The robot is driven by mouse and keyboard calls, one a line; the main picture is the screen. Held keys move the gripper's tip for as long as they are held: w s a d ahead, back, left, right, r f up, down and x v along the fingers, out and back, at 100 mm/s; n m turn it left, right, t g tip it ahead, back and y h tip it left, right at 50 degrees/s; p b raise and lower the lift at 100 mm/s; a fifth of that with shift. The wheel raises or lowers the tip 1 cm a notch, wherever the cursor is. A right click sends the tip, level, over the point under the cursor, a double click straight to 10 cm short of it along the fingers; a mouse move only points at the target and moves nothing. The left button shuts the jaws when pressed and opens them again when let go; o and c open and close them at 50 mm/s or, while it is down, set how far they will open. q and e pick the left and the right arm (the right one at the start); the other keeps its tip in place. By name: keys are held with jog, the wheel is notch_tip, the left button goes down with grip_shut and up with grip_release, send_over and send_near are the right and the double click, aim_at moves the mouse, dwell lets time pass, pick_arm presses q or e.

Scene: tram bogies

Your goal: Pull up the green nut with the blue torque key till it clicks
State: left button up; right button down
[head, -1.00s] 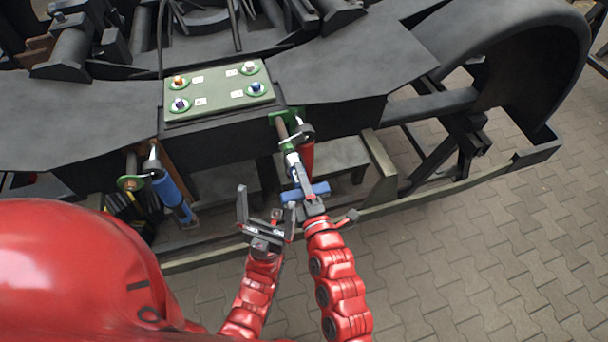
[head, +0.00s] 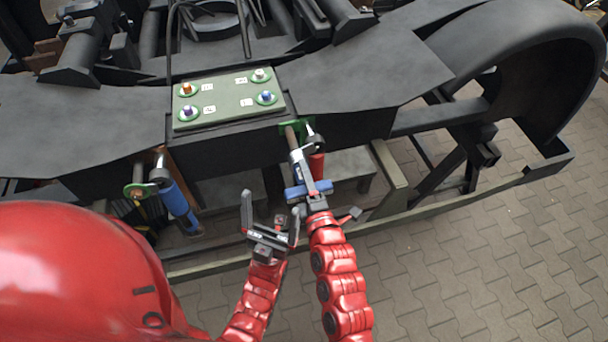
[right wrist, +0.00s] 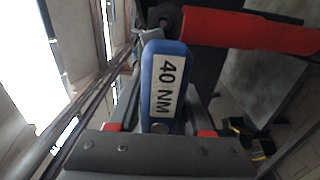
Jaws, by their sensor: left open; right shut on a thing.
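The blue torque key (head: 300,191) is in my right gripper (head: 314,197), which is shut on it. In the right wrist view its blue body (right wrist: 163,85) carries a "40 NM" label. The key's grey head points up at the rod below the green bracket (head: 291,127), left of the red damper. The green nut is not clear there; the key's head covers that spot, and I cannot tell whether it is seated. My left gripper (head: 271,212) is open and empty, left of and below the key.
A green panel (head: 222,104) with several coloured knobs lies on the dark bogie frame (head: 355,70). A red damper (head: 317,165) is close beside the key and shows in the right wrist view (right wrist: 235,29). A blue damper (head: 178,205) hangs at the left. Paving is clear at lower right.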

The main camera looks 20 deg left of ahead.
jog(key=shift+m+b, duration=0.4)
jog(key=shift+m, duration=0.5)
jog(key=shift+f+m+b, duration=0.1)
jog(key=shift+m+b, duration=0.25)
jog(key=shift+m, duration=0.65)
jog(key=shift+m+b, duration=0.4)
jog(key=shift+m, duration=0.6)
